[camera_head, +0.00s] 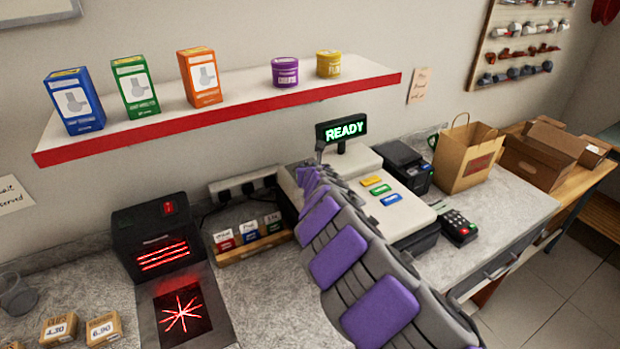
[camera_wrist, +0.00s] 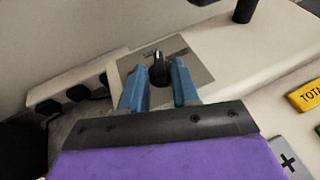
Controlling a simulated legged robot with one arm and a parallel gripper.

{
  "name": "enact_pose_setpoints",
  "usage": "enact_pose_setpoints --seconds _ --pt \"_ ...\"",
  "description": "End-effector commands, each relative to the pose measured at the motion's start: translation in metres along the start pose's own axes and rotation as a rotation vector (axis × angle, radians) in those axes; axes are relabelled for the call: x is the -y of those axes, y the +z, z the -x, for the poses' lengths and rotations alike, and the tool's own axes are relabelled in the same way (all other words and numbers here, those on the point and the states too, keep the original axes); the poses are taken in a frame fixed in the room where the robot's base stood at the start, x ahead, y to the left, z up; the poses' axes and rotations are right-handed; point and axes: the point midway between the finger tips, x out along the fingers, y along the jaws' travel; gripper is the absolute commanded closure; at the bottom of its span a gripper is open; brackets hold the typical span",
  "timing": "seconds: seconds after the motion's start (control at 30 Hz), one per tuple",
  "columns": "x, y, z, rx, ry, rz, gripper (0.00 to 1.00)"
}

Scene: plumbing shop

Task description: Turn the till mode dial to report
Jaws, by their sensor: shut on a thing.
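The till (camera_head: 403,200) is a pale register on the counter, with a pole display (camera_head: 341,130) reading "READY". In the wrist view the mode dial (camera_wrist: 158,67) is a small black knob on a grey metal plate (camera_wrist: 193,66) on the till's top. My gripper (camera_wrist: 160,82) has its two blue fingers on either side of the dial, shut on it. The lower part of the dial and the plate markings are hidden or too small to read. In the head view my arm covers the dial and the gripper.
Coloured till keys (camera_head: 376,186) lie right of my arm. A card reader (camera_head: 458,227), a black printer (camera_head: 404,165) and a paper bag (camera_head: 466,155) stand further right. A red-edged shelf (camera_head: 230,100) with boxes hangs above. A socket strip (camera_wrist: 68,91) is left of the till.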

Motion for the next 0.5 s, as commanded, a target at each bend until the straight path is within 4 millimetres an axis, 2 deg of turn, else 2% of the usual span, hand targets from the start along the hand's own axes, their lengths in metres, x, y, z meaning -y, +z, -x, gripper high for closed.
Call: enact_pose_setpoints --seconds 0.5 --pt "-0.0095 -0.0013 -0.0023 0.003 -0.198 -0.085 1.00"
